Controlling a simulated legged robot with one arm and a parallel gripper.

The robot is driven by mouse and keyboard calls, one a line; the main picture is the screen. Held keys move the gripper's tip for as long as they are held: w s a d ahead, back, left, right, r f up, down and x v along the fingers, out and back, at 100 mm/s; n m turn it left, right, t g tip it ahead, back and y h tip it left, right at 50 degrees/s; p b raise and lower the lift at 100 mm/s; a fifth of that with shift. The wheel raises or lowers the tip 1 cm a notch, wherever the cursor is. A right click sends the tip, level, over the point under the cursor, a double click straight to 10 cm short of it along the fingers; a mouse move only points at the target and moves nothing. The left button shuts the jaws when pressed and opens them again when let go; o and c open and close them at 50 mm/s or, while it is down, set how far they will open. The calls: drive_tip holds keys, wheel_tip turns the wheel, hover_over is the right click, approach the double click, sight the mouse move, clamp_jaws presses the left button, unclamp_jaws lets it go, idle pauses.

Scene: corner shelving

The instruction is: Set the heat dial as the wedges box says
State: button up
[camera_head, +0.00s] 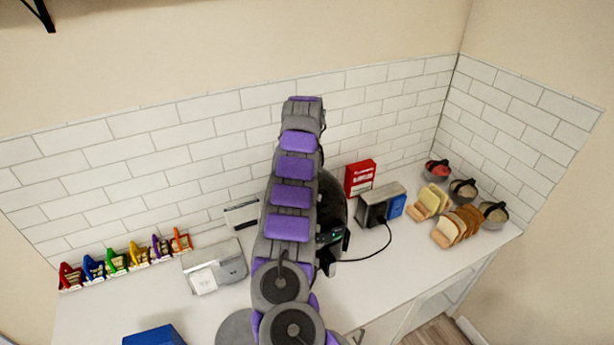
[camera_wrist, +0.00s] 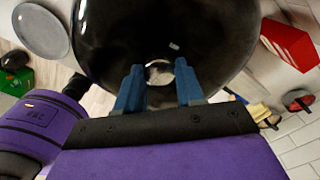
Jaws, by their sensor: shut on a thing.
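A black, rounded appliance (camera_head: 328,205) stands on the counter, partly hidden behind my arm in the head view. A small dark panel with a lit display (camera_head: 329,236) shows on its near side. In the wrist view the black appliance (camera_wrist: 215,40) fills the top middle. My gripper (camera_wrist: 159,82) has its two blue fingers on either side of a pale round dial (camera_wrist: 158,70) on the black surface and is shut on it. The dial's markings cannot be read. A red box with white lettering (camera_head: 360,178) stands against the back wall; it also shows in the wrist view (camera_wrist: 288,42). Its text is too small to read.
A silver toaster (camera_head: 375,207) with a blue box (camera_head: 397,206) beside it stands right of the appliance, with a black cord nearby. Bread slices (camera_head: 447,232) and bowls (camera_head: 493,214) are at the right. Coloured holders (camera_head: 115,261) line the left back. A grey metal case (camera_head: 214,268) sits nearer.

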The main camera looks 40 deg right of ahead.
drive_tip(key=o, duration=0.6)
drive_tip(key=shift+w, duration=0.15)
drive_tip(key=o, duration=0.4)
drive_tip(key=shift+w+f, duration=0.1)
drive_tip(key=shift+o, duration=0.2)
wheel_tip(320, 180, up, 18)
drive_tip(key=p, duration=0.8)
drive_tip(key=shift+d+f, duration=0.15)
drive_tip(key=shift+f, duration=0.1)
